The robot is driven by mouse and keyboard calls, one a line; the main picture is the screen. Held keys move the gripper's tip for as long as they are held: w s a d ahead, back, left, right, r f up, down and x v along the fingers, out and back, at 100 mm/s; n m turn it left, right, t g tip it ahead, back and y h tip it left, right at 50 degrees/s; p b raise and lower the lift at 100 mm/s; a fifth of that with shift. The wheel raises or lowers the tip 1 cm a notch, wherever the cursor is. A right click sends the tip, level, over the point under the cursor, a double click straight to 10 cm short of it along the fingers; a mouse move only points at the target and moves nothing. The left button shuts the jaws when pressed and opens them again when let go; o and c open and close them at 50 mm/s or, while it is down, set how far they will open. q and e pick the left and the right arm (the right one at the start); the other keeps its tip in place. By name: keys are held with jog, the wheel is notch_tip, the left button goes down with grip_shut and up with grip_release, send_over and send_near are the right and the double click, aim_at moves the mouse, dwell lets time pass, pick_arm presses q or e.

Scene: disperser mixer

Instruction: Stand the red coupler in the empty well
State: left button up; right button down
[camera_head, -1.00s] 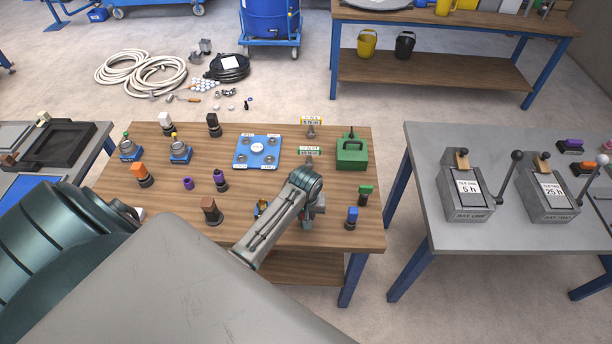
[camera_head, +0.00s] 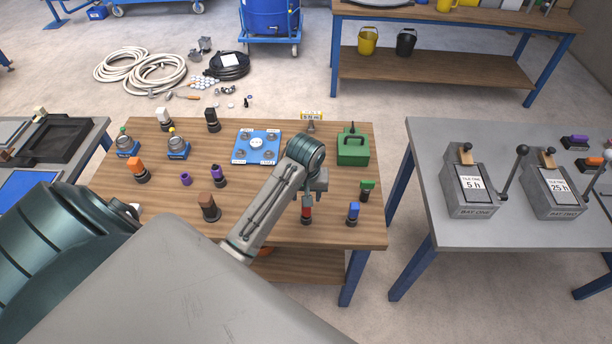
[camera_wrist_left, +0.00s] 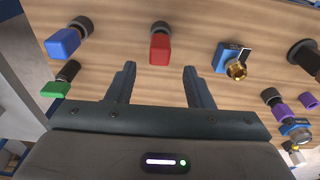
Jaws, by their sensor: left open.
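The red coupler (camera_head: 306,213) stands on the wooden table with a black end, just below my left gripper (camera_head: 309,196) in the head view. In the left wrist view the red coupler (camera_wrist_left: 160,50) lies ahead of my left gripper (camera_wrist_left: 160,82). The two fingers are apart with nothing between them, and the coupler sits beyond their tips, roughly centred. A blue plate (camera_head: 241,157) with several round fittings and a white centre label lies farther back. I cannot tell whether one of its fittings is the empty well. My right gripper is not in view.
A blue coupler (camera_head: 353,212) and a green one (camera_head: 366,189) stand right of the red one. A brown one (camera_head: 209,207) stands left. The wrist view shows a blue block with a brass fitting (camera_wrist_left: 236,68). A green box (camera_head: 353,150) stands behind.

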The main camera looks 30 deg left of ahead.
pick_arm(q)
jog(key=shift+s+d+r+b, duration=0.1)
jog(key=shift+r+b, duration=0.05)
jog(key=shift+r, duration=0.75)
jog(key=shift+s+r+b, duration=0.1)
jog(key=shift+r+b, duration=0.05)
jog(key=shift+r, duration=0.7)
